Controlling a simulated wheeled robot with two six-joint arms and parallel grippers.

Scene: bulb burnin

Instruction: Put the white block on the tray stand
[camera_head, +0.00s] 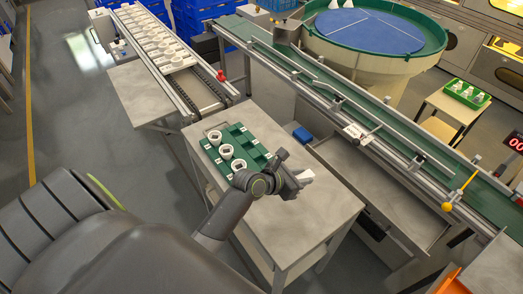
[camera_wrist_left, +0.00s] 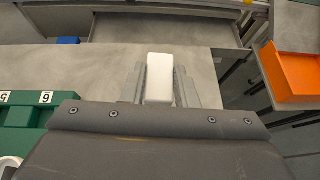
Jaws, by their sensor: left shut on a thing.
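My left gripper (camera_head: 299,178) is shut on the white block (camera_head: 307,176), which sticks out from between its fingers. In the left wrist view the white block (camera_wrist_left: 160,80) stands out pale between the two grey fingers. The gripper is over the grey-topped stand (camera_head: 312,218), to the right of the green tray. I cannot tell whether the block touches the top. The green tray (camera_head: 232,140) lies on this stand, with several white round holders in it and numbered labels. My arm hides part of the stand's near side. My right gripper is not in view.
An orange bin (camera_wrist_left: 292,72) is at the right. The stand's front right is bare.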

